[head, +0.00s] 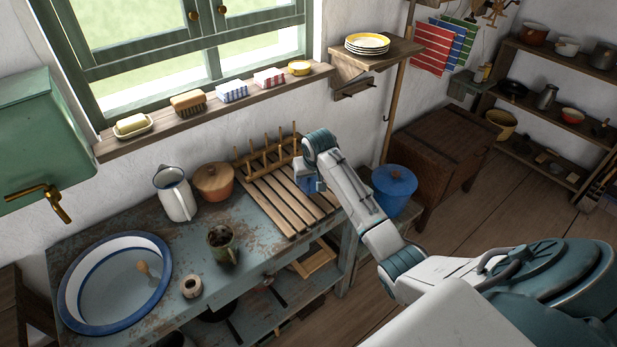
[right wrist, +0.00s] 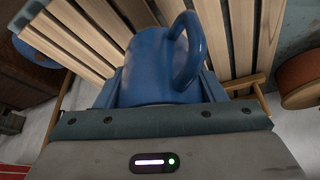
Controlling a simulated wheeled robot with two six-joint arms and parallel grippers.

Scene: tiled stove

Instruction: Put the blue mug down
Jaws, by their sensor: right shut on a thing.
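My right gripper (right wrist: 155,90) is shut on the mug's body. In the head view only a small part of the blue mug (head: 309,185) shows below my right wrist, over the right part of the slatted wooden rack (head: 272,205). The arm hides the fingers there. I cannot tell whether the mug touches the slats. My left gripper is not in view.
An enamel basin (head: 115,285) is farther left. Upright pegs (head: 267,152) line the rack's back. A blue lidded bucket (head: 394,188) stands right of the table.

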